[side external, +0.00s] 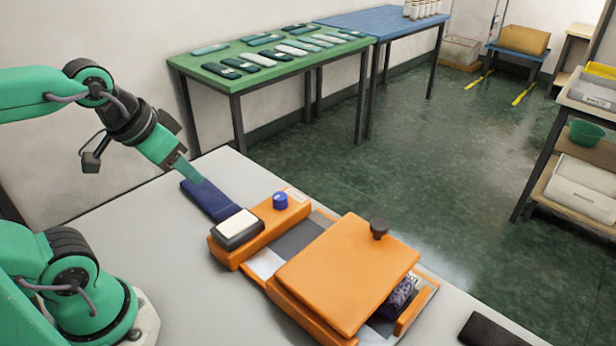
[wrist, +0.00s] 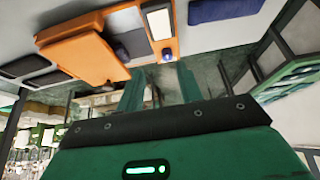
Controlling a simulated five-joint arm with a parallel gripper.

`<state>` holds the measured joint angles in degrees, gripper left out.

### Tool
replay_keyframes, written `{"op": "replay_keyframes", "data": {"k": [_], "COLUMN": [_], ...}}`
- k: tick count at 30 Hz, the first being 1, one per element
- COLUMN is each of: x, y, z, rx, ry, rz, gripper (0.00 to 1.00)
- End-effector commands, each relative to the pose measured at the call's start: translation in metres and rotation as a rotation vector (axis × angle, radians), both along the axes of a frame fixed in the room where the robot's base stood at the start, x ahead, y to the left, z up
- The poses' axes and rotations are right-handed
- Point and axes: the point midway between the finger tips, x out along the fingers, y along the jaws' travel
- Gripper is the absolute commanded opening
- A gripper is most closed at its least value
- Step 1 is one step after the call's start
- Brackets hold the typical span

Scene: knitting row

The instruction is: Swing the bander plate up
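The bander plate (side external: 340,270) is a flat orange panel with a dark knob (side external: 378,229) near its far right corner. It lies low over the bander's orange base (side external: 238,254), and a dark purple bundle (side external: 397,298) shows partly from under its right edge. The plate also shows at the upper left in the wrist view (wrist: 85,62). My gripper (side external: 190,175) is left of the bander, above the table near a folded navy piece (side external: 208,199), well apart from the knob. In the wrist view my gripper's fingers (wrist: 160,80) are spread with nothing between them.
A white pad in a dark frame (side external: 238,226) and a blue button (side external: 280,201) sit on the base's left part. A black flat item (side external: 490,330) lies at front right. A green table (side external: 235,82) with several knitted pieces stands behind. The grey table left of the bander is mostly clear.

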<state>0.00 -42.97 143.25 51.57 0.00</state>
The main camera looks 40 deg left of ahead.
Motion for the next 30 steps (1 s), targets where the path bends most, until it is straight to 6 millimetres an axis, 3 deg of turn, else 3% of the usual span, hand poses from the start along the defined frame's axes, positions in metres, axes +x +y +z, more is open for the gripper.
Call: {"op": "replay_keyframes", "data": {"k": [1,4,14,30], "x": [0.000,0.000,0.021,0.111], "y": [0.000,0.000,-0.009,-0.061], "z": [0.000,0.000,0.013,0.035], "rx": [0.000,0.000,-0.015,-0.051], "ry": [0.000,0.000,0.040,0.195], "rz": [0.000,0.000,-0.007,-0.016], "gripper": [0.36,0.55,0.55,0.55]}}
